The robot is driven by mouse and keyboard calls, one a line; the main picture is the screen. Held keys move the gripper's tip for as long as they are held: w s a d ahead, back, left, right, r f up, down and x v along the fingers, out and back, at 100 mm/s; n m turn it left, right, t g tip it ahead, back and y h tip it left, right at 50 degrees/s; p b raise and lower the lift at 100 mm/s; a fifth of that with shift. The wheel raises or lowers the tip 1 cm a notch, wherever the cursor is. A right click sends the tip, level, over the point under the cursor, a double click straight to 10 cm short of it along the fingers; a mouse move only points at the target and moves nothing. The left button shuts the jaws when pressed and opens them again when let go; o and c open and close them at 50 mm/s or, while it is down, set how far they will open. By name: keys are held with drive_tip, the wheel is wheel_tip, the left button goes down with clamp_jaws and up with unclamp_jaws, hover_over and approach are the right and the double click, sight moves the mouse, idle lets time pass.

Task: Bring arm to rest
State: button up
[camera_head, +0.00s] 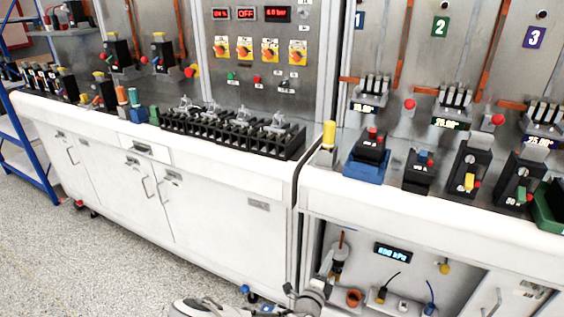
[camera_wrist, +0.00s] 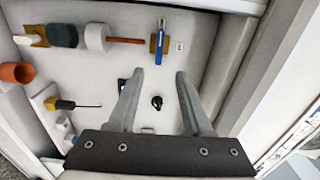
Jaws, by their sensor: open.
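My gripper (camera_wrist: 159,88) shows in the wrist view with its two grey fingers apart and nothing between them. It faces the light back panel of an open compartment, where a small black round part (camera_wrist: 157,102) shows between the fingers. In the head view, part of my arm (camera_head: 290,303) shows low in the middle, in front of the lower cabinets and beside the open bay. The fingers cannot be made out in the head view.
The open bay holds an orange cup (camera_head: 354,298), a blue-lit display (camera_head: 393,252) and cabled plugs. Above it, the right counter (camera_head: 420,205) carries several black breaker units. A black rack (camera_head: 235,132) stands on the left counter. Floor at the left (camera_head: 70,260) is clear.

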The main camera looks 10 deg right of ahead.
drive_tip(key=s+d+r+m+g+h+p, duration=0.1)
drive_tip(key=s+r+m+g+p, duration=0.1)
drive_tip(key=s+r+m+g, duration=0.45)
drive_tip(key=s+d+r+m+g+p, duration=0.1)
drive_tip(key=s+d+r+m+g, duration=0.15)
drive_tip(key=r+m, duration=0.85)
drive_tip(key=s+r+m+g+h+p, duration=0.1)
drive_tip(key=s+r+m+g+p, duration=0.15)
drive_tip(key=r+m+g, duration=0.65)
drive_tip(key=s+a+r+m+t+y+p, duration=0.2)
drive_tip(key=s+a+r+m+t+y, duration=0.2)
drive_tip(key=s+r+m, duration=0.5)
drive_tip(key=s+a+r+m+t+y+p, duration=0.3)
drive_tip(key=s+a+r+m+y, duration=0.5)
drive_tip(key=r+m, duration=0.4)
wheel_tip(320, 180, up, 4)
drive_tip(key=shift+s+a+f+t, duration=0.2)
drive_tip(key=shift+s+a+t, duration=0.15)
drive_tip(key=shift+s+t, duration=0.45)
